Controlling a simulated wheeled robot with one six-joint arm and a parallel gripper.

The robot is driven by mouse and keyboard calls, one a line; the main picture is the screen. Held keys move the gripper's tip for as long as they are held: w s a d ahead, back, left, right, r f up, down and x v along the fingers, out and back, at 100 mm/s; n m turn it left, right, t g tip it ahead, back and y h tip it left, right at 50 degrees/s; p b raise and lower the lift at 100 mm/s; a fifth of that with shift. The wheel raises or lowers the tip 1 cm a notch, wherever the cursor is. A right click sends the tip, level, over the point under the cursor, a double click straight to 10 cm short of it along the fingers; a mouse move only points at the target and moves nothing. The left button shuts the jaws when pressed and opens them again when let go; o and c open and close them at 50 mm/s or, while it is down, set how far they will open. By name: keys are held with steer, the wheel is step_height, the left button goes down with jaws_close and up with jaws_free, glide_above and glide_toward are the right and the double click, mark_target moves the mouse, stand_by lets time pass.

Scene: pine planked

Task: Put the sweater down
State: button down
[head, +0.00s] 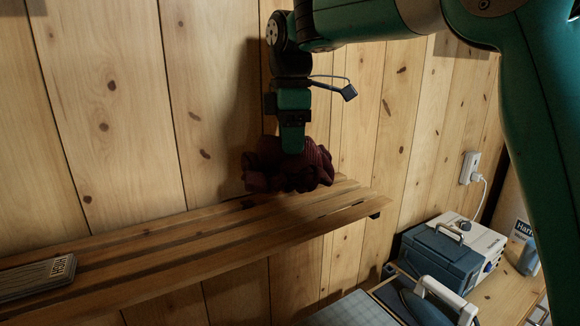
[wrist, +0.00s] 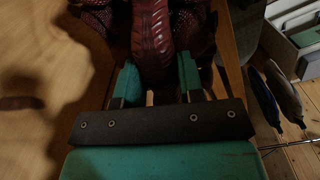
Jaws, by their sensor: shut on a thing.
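The sweater (head: 290,172) is a dark maroon, bunched knit bundle at the right part of the wooden wall shelf (head: 190,245). My gripper (head: 292,148) points down from above and is shut on the sweater. In the wrist view, the sweater (wrist: 155,30) shows as a ribbed maroon fold between the two green fingers of my gripper (wrist: 158,80). The sweater's underside is close to the shelf boards; I cannot tell whether it rests on them. The fingertips are hidden in the cloth.
A magazine or book (head: 38,278) lies on the shelf's left end. The shelf between it and the sweater is bare. Below right are a blue-grey box-shaped appliance (head: 445,255), an iron (head: 435,300) and a plugged wall socket (head: 470,168). The plank wall stands close behind.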

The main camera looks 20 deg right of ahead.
mark_target(291, 167)
steer(key=shift+f+p, duration=0.4)
steer(key=shift+f, duration=2.35)
steer(key=shift+f, duration=0.15)
steer(key=c, duration=0.7)
jaws_free()
steer(key=shift+c, duration=0.2)
step_height(291, 167, up, 12)
steer(key=shift+r+b, duration=0.15)
steer(key=shift+b, duration=0.45)
steer(key=s+a+f+m+y, duration=0.1)
steer(key=s+f+m, duration=0.2)
steer(key=s, duration=0.6)
steer(key=s+a+f+m+y, duration=0.1)
steer(key=s+f+m, duration=0.2)
steer(key=s+f, duration=0.5)
steer(key=s+a+f+m+y, duration=0.2)
steer(key=s+f, duration=0.4)
steer(key=s, duration=0.5)
steer(key=shift+f+m, duration=0.15)
steer(key=shift+m, duration=0.25)
